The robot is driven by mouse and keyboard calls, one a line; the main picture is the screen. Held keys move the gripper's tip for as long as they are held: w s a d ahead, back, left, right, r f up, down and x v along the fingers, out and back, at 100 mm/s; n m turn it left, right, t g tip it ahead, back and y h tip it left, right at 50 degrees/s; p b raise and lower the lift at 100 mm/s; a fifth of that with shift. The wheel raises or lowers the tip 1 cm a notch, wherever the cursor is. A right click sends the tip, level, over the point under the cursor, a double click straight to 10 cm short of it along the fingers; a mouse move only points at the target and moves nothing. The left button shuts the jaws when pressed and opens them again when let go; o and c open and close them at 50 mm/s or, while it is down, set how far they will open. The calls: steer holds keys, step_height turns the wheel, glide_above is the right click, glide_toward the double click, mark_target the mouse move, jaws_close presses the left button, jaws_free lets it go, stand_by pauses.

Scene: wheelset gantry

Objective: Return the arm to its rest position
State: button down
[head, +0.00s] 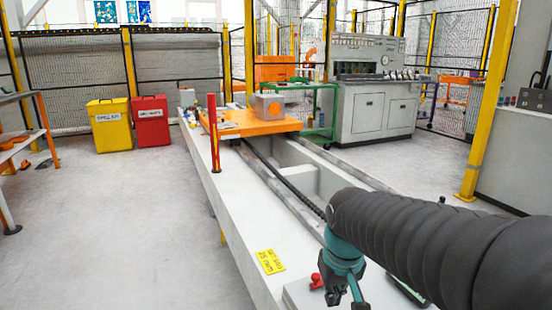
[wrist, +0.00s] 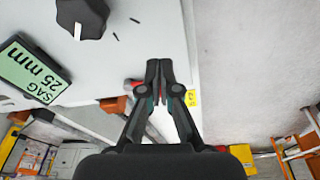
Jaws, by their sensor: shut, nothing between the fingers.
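My gripper (wrist: 159,66) shows in the wrist view with its two dark fingers together and nothing between them. In the head view my black-sleeved arm reaches in from the right, and the gripper (head: 349,297) hangs below the teal wrist joint, over the near end of the pale gantry bench (head: 215,168). The lower end of the gripper is cut off by the picture's bottom edge there. A small red part (head: 317,281) is just left of the gripper; whether they touch cannot be told.
A green "SAG 25 mm" display (wrist: 30,72) and a black knob (wrist: 82,16) are left of the fingers. A yellow label (head: 270,261) lies on the bench.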

steer(key=s+d+r+m+t, duration=0.1)
steer(key=s+d+m+t, duration=0.1)
steer(key=s, duration=1)
steer(key=shift+s+d+r+t, duration=0.2)
steer(key=shift+s+d+t, duration=0.3)
steer(key=shift+d, duration=0.75)
